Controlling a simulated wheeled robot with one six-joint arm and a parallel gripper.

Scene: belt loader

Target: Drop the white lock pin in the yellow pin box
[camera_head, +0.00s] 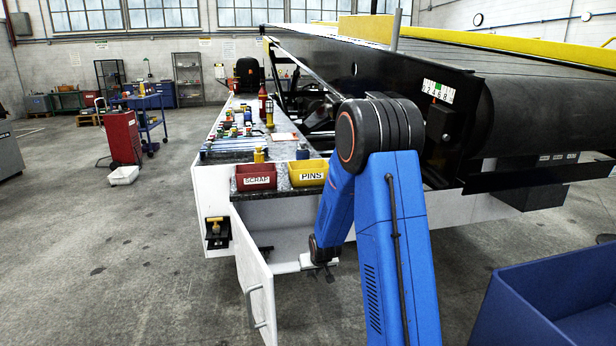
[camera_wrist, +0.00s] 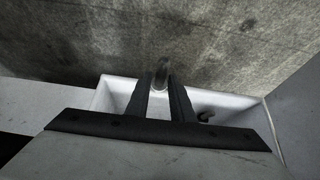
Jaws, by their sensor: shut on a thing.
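The yellow pin box (camera_head: 308,173), labelled PINS, sits at the front edge of the loader's bench. My gripper (camera_head: 326,274) is low, below and a little right of that box, beside the open white cabinet. In the wrist view its two dark fingers (camera_wrist: 162,90) are shut on a grey, curved, handle-like bar (camera_wrist: 161,70). The bar is at the outer side of a white open-topped drawer (camera_wrist: 228,101). A small dark thing (camera_wrist: 205,116) lies inside the drawer, partly hidden; I cannot tell what it is. I cannot make out the white lock pin in either view.
A red box (camera_head: 256,177) labelled SCRAP stands left of the pin box. A white cabinet door (camera_head: 253,275) hangs open at the left. Several small coloured items crowd the bench behind. A blue bin (camera_head: 530,310) is at the right front.

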